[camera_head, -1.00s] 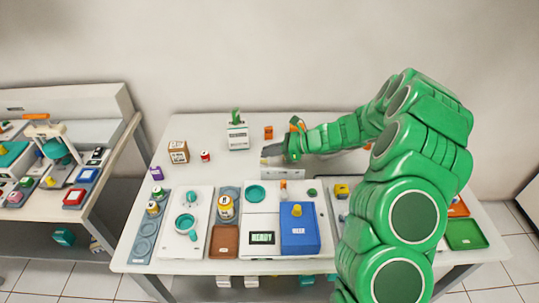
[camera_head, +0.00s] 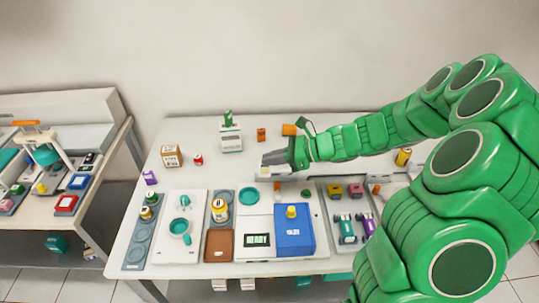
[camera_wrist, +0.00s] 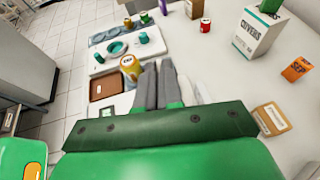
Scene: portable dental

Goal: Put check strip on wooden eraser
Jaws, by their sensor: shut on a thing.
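My gripper (camera_head: 268,160) is low over the back middle of the table, beside a low white holder (camera_head: 270,173). In the wrist view its two long grey fingers (camera_wrist: 158,85) lie close together. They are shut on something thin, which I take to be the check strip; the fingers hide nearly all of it. A small tan-brown block with a pale label (camera_wrist: 270,118) lies to the right in the wrist view.
A white covers box (camera_head: 231,140), an orange box (camera_head: 261,135) and a brown box (camera_head: 172,156) stand at the back. A blue box (camera_head: 294,238), a brown tray (camera_head: 219,246) and a teal dish (camera_head: 249,196) crowd the front.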

